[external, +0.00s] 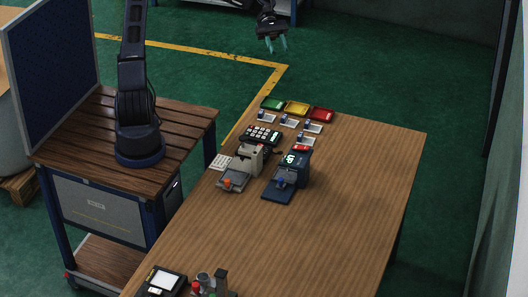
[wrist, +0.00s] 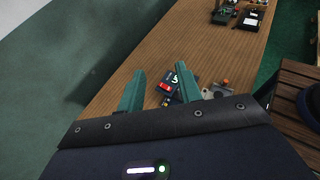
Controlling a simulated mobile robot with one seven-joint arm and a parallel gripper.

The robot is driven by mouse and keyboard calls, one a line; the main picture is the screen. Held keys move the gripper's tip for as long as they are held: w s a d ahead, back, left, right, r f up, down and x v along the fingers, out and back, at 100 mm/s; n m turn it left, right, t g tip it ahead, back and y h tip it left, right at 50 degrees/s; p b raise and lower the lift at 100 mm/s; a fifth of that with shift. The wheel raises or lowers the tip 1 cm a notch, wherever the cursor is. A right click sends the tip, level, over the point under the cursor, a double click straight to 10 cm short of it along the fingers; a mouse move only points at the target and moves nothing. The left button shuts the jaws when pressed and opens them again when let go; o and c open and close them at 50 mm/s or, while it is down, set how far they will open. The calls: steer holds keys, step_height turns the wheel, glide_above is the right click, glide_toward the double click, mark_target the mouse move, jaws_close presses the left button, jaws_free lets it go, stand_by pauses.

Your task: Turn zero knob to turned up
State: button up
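A dark blue instrument (external: 294,165) with a green lit readout and a red part on top stands on the wooden table; in the wrist view it shows small, between and beyond my fingers (wrist: 170,89). Beside it on the left is a beige instrument (external: 246,160) with an orange knob (external: 227,183) at its front. A small blue knob (external: 281,183) sits on the blue instrument's front plate. I cannot tell which knob is the zero knob or how it is turned. My gripper (external: 276,45) is open and empty, high beyond the table's far end; it also shows in the wrist view (wrist: 161,69).
Green, yellow and red trays (external: 297,108) line the table's (external: 370,175) far end, with small white cards and a black keypad (external: 263,136) before them. More devices (external: 162,284) stand at the near end. The table's right side is clear.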

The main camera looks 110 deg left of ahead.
step_height(320, 180, down, 36)
steer(key=shift+r, duration=0.25)
steer(key=x, duration=1)
steer(key=shift+w+d+f, duration=0.15)
steer(key=shift+w+d, duration=0.1)
steer(key=shift+d, duration=0.05)
jaws_close()
